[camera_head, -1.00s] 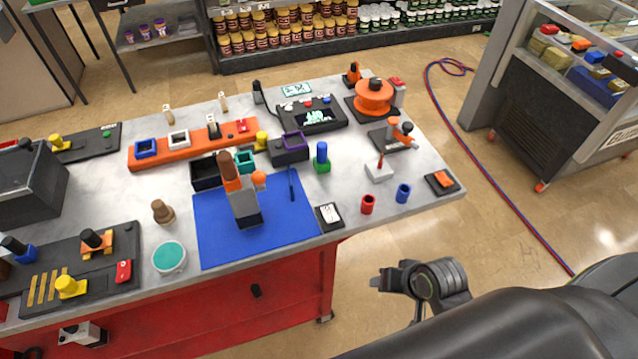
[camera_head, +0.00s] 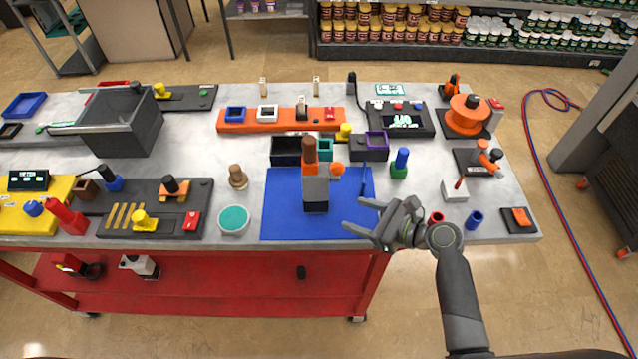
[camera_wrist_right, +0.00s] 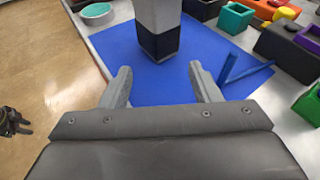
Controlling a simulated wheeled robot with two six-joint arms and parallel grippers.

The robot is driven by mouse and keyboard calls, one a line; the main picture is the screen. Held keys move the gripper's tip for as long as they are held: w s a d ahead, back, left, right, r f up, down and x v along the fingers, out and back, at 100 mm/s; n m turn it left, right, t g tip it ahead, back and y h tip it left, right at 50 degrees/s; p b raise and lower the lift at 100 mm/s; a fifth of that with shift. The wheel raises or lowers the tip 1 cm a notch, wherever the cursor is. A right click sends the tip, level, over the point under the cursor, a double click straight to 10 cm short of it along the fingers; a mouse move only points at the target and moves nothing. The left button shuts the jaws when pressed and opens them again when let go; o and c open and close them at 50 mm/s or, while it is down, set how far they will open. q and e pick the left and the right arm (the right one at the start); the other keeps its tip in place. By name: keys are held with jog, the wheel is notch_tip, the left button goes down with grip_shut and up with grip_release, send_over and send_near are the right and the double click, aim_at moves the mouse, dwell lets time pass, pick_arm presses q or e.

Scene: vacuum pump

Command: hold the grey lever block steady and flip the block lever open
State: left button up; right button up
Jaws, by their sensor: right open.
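The grey lever block (camera_head: 316,194) stands upright on the blue mat (camera_head: 281,222); it also shows in the right wrist view (camera_wrist_right: 159,25). An orange part with a brown upright handle (camera_head: 309,149) and an orange ball (camera_head: 337,169) show at its top. My right gripper (camera_head: 352,215) is open and empty over the mat's right front edge, a short way right of the block and not touching it. In the right wrist view its fingers (camera_wrist_right: 160,72) point toward the block's base. A dark part at that view's left edge looks like my left gripper (camera_wrist_right: 10,121); its jaws are unclear.
A blue stick (camera_head: 366,182) lies at the mat's right side. Behind the mat are a black bin (camera_head: 285,152), a teal bin (camera_head: 325,149) and a purple-rimmed box (camera_head: 372,147). A teal-topped round tin (camera_head: 234,220) stands left of the mat. Red and blue cups are right of my gripper.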

aim_at(325, 201)
jog(key=shift+w+a+m, duration=0.15)
jog(key=shift+w+m, duration=0.1)
jog(key=shift+m, duration=0.05)
jog(key=shift+w+a+f+b, duration=0.15)
jog(key=shift+w+a+b, duration=0.2)
jog(key=shift+a+b, duration=0.15)
jog(key=b+x, duration=0.3)
jog(key=x, duration=0.1)
jog(key=shift+w+a+f, duration=0.2)
jog(key=shift+a, duration=0.05)
jog(key=shift+r+x, duration=0.25)
jog(key=shift+x, duration=0.8)
pick_arm(q)
jog(key=shift+f, duration=1.95)
pick_arm(e)
jog(key=shift+x, duration=0.95)
